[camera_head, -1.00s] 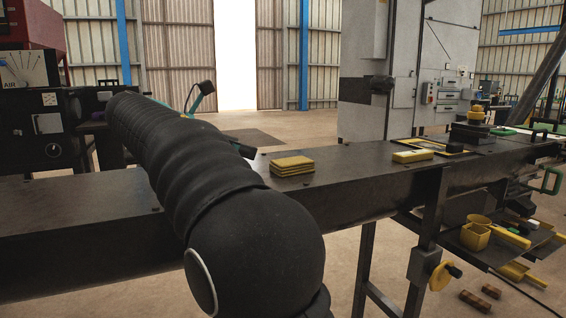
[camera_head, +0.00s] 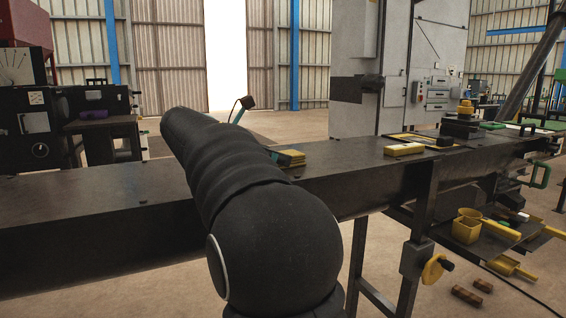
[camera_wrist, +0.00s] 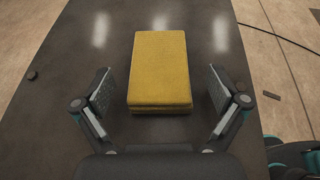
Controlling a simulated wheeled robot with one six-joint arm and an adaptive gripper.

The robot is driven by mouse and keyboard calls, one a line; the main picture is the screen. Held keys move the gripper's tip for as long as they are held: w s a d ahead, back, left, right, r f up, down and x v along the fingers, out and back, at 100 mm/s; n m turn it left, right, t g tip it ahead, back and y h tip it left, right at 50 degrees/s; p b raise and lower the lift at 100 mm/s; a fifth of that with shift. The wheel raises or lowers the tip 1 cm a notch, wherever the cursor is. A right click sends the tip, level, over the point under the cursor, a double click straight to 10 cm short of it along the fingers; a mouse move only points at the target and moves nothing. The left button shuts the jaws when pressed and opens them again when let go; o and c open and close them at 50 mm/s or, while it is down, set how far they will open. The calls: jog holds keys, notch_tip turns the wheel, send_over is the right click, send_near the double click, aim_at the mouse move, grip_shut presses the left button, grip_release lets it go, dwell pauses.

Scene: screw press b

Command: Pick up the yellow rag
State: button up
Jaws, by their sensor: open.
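The yellow rag (camera_wrist: 159,68) is a folded, layered rectangle lying on the dark metal bench. In the wrist view it sits in the upper middle, centred between the fingers and a little ahead of them. My gripper (camera_wrist: 160,97) is open, with one finger on each side of the rag's near end and a gap on both sides. In the head view the rag (camera_head: 292,158) is mostly hidden behind my black-sleeved arm, with its right part showing.
The dark bench (camera_head: 110,205) runs across the view, with free surface around the rag. Farther right on it are a yellow-and-white block (camera_head: 404,149) and a stacked fixture (camera_head: 462,122). A lower shelf holds a yellow cup (camera_head: 466,230). A cable (camera_wrist: 275,35) lies beyond the bench edge.

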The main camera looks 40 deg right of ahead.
jog(key=shift+x, duration=0.9)
jog(key=c, duration=1.2)
jog(key=shift+r, duration=0.5)
jog(key=r, duration=0.1)
jog(key=r+p, duration=0.1)
jog(key=r, duration=0.2)
jog(key=shift+d, duration=0.35)
jog(key=w+d+r+p, duration=0.1)
jog(key=d+r, duration=0.1)
jog(key=d, duration=0.1)
jog(key=w+d+r+p, duration=0.1)
jog(key=d+r, duration=0.1)
jog(key=d, duration=0.2)
jog(key=d+r+p, duration=0.1)
jog(key=d+r, duration=0.1)
jog(key=d, duration=0.1)
jog(key=shift+w+d, duration=0.35)
jog(key=shift+w, duration=0.05)
